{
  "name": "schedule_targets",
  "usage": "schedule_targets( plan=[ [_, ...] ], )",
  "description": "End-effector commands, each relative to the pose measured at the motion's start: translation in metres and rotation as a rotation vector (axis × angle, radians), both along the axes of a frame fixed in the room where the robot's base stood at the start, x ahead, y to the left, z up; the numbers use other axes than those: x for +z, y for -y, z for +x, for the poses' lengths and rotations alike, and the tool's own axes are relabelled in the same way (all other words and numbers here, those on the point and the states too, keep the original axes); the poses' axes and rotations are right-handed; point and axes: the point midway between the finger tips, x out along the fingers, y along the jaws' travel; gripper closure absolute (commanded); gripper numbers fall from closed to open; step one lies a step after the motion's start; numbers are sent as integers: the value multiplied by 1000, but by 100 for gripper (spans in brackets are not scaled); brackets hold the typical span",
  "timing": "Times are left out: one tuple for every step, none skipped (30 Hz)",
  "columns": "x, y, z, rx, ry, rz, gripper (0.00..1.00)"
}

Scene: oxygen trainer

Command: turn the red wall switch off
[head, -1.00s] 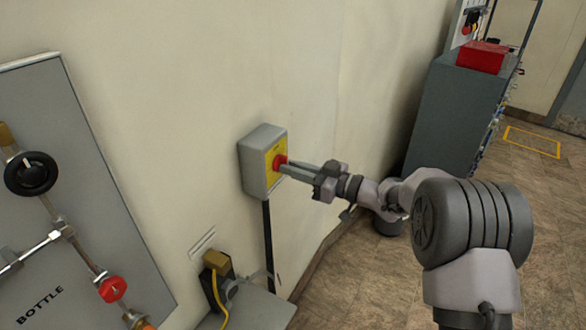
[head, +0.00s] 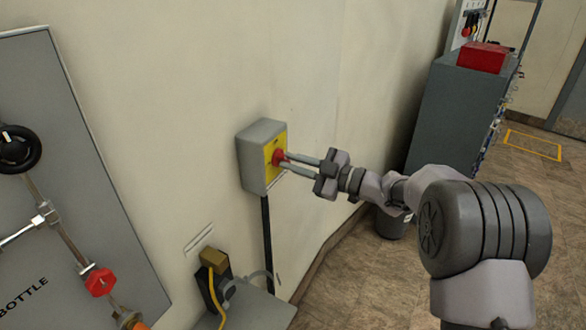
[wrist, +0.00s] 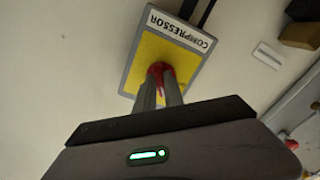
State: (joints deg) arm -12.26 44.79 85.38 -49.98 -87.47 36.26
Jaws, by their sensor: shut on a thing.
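The red wall switch (head: 279,157) sits on the yellow face of a grey box (head: 262,131) on the wall in the head view. In the wrist view the red switch (wrist: 158,70) shows on the yellow plate, below a label reading COMPRESSOR (wrist: 178,30) that appears upside down. My gripper (head: 288,160) reaches the switch from the right, and its two fingers are shut on it. In the wrist view the fingers (wrist: 160,82) cover part of the switch, so its exact angle is hard to tell.
A grey panel marked BOTTLE (head: 60,120) with a black knob (head: 18,149) and a red knob (head: 100,282) is at the left. A grey cabinet (head: 455,120) with a red box (head: 483,57) stands behind my arm.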

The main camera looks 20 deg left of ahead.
Motion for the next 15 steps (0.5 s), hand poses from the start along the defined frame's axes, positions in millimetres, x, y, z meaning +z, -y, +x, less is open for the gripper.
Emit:
schedule_targets(
  plan=[
    [-3,0,0,0,39,-7,100],
    [-3,0,0,1,69,-12,100],
    [-3,0,0,1,106,-18,100],
    [-3,0,0,1,135,-22,100],
    [-3,0,0,1,162,-27,100],
    [-3,0,0,1,199,-33,100],
    [-3,0,0,1,228,-37,100],
    [-3,0,0,1,257,-42,100],
    [-3,0,0,1,293,-48,100],
    [-3,0,0,1,322,-53,100],
    [-3,0,0,1,350,-58,100],
    [-3,0,0,1,387,-64,100],
    [-3,0,1,0,414,-69,100],
    [-3,0,1,0,442,-74,100],
    [-3,0,1,1,478,-81,100]
  ],
)
